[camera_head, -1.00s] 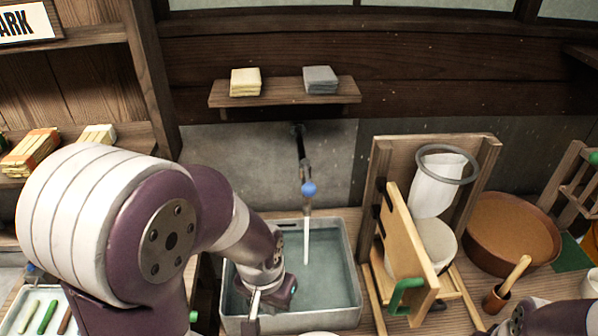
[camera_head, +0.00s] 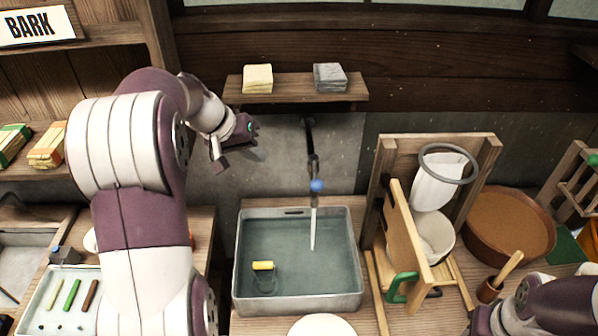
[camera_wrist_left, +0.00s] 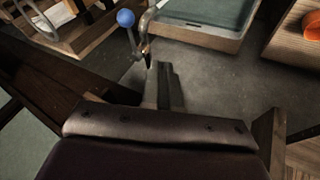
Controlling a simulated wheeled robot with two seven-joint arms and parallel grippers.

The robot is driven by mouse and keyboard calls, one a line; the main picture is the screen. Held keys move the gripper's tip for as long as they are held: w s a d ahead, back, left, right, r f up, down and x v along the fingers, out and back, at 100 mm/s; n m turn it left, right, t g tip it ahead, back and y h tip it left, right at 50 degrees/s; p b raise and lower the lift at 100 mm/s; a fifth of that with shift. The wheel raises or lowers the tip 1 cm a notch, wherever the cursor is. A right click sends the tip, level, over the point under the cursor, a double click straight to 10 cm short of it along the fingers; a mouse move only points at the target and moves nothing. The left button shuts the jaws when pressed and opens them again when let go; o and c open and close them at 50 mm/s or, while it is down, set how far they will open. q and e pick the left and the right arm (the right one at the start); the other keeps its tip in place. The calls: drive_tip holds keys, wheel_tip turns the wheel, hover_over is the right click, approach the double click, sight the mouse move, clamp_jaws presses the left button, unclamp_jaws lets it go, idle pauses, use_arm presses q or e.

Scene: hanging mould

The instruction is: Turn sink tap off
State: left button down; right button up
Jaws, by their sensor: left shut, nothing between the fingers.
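The sink tap (camera_head: 311,150) hangs on a dark pipe from the back wall, with a blue ball knob (camera_head: 316,186) low on it. A thin white stream (camera_head: 313,228) runs down from it into the water-filled metal sink (camera_head: 357,292). My left gripper (camera_head: 250,148) is raised near the wall, left of the tap and apart from it. In the left wrist view my left gripper's fingers (camera_wrist_left: 165,85) are together and empty. The blue knob (camera_wrist_left: 125,18) and curved spout (camera_wrist_left: 148,20) lie beyond them. My right gripper is out of view; only part of my right arm shows at lower right.
A small shelf (camera_head: 297,92) with a cream and a grey stack is above the tap. A wooden stand (camera_head: 490,160) with a ring and white filter bag is right of the sink. A yellow-topped glass (camera_head: 264,278) is in the sink. The wall around the tap is clear.

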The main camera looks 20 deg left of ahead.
sight(315, 172)
use_arm(q)
drive_tip(key=shift+s+d+r+m, duration=0.1)
drive_tip(key=shift+s+d+m, duration=0.05)
drive_tip(key=shift+d+m, duration=0.4)
drive_tip(key=w+d+f, duration=0.5)
drive_tip(key=d+f, duration=0.2)
drive_tip(key=f, duration=0.2)
drive_tip(key=shift+w, duration=0.25)
drive_tip(key=shift+f, duration=0.1)
